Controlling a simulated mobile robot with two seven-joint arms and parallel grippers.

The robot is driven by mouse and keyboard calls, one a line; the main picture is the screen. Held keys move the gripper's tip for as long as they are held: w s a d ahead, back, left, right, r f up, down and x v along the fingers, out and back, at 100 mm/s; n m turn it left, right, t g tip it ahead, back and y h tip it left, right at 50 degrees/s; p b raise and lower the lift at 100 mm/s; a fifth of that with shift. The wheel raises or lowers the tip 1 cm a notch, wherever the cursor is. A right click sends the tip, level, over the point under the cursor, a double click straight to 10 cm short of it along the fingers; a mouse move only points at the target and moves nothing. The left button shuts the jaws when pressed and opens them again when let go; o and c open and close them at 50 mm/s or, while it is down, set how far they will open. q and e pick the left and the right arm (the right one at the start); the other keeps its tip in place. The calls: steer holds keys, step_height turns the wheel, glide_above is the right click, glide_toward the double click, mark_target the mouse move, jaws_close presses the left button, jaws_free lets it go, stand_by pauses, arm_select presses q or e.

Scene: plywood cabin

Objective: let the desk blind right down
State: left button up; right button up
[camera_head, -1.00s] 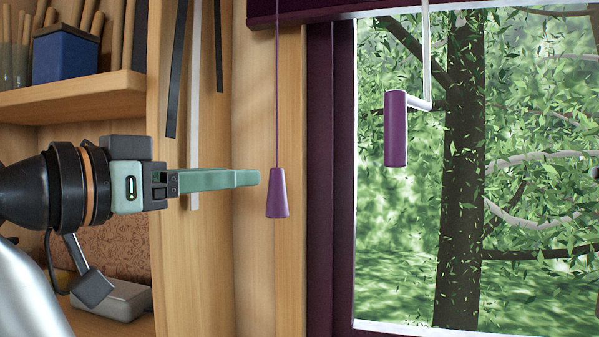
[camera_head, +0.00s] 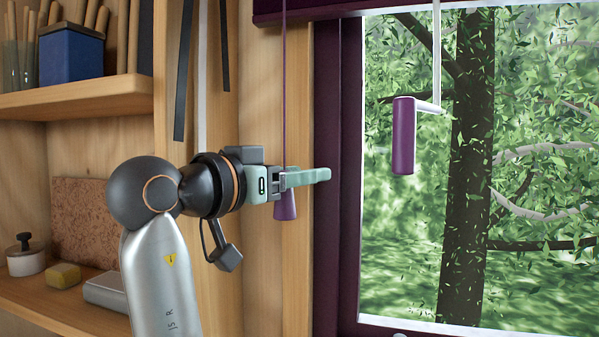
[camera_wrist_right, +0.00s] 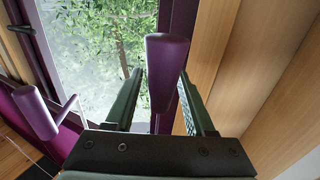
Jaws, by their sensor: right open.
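The blind (camera_head: 310,8) shows as a dark purple band at the top of the window. A thin purple cord (camera_head: 283,90) hangs left of the window frame and ends in a purple tapered pull (camera_head: 286,208). A purple crank handle (camera_head: 403,135) hangs on a pale rod in front of the glass. My right gripper (camera_head: 325,174) is open at the pull, its fingers pointing right and hiding the pull's upper part in the head view. In the right wrist view, the pull (camera_wrist_right: 167,75) shows between the two spread fingers. My left gripper is out of view.
Wooden shelves (camera_head: 75,97) stand at the left with a blue pot (camera_head: 70,55). The lower shelf holds a lidded jar (camera_head: 26,258) and a yellow block (camera_head: 63,275). Dark strips (camera_head: 184,70) hang on the wood beside the cord. The window frame (camera_head: 325,240) is close right of the gripper.

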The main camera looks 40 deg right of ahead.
jaws_close()
stand_by(0.3)
stand_by(1.1)
